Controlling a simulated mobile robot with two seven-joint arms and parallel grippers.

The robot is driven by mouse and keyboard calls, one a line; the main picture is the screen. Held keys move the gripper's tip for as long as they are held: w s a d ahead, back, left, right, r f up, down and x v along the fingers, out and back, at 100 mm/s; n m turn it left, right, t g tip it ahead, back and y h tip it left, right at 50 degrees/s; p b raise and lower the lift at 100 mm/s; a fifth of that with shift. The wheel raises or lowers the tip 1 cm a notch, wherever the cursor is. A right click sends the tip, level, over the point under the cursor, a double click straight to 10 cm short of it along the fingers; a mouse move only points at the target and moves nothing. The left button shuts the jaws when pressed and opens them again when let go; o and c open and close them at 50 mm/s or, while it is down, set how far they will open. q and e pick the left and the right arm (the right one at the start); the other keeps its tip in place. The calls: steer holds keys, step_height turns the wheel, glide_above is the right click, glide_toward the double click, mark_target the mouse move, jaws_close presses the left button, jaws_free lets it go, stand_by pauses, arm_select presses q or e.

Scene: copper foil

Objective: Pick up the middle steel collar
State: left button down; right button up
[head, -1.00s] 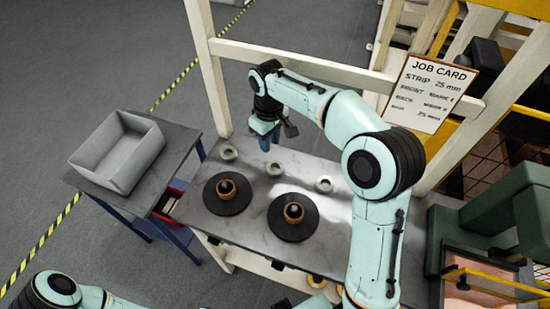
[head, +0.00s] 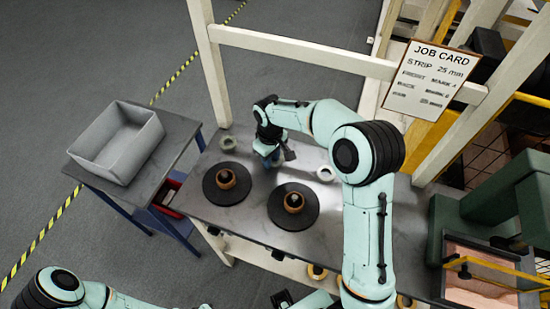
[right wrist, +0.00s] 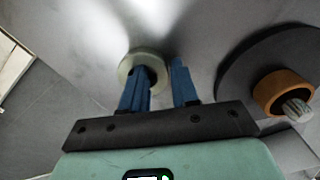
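The middle steel collar, a pale ring, shows in the right wrist view (right wrist: 128,67) close to the fingertips of my right gripper (right wrist: 163,80). One blue finger overlaps the ring and the other is to its right, with a gap between them. My right gripper is open; I cannot tell whether it touches the ring. In the head view my right gripper (head: 270,162) points down at the table and hides the middle collar. The left collar (head: 228,143) and the right collar (head: 325,174) stand on either side.
Two dark round plates (head: 212,196) (head: 306,219) bearing copper-coloured rolls (head: 226,180) (head: 294,202) lie in front of the collars on the grey table (head: 247,222). A grey bin (head: 139,151) stands on a side table at left. A pale frame with a job card (head: 428,80) rises behind.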

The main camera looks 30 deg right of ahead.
jaws_close()
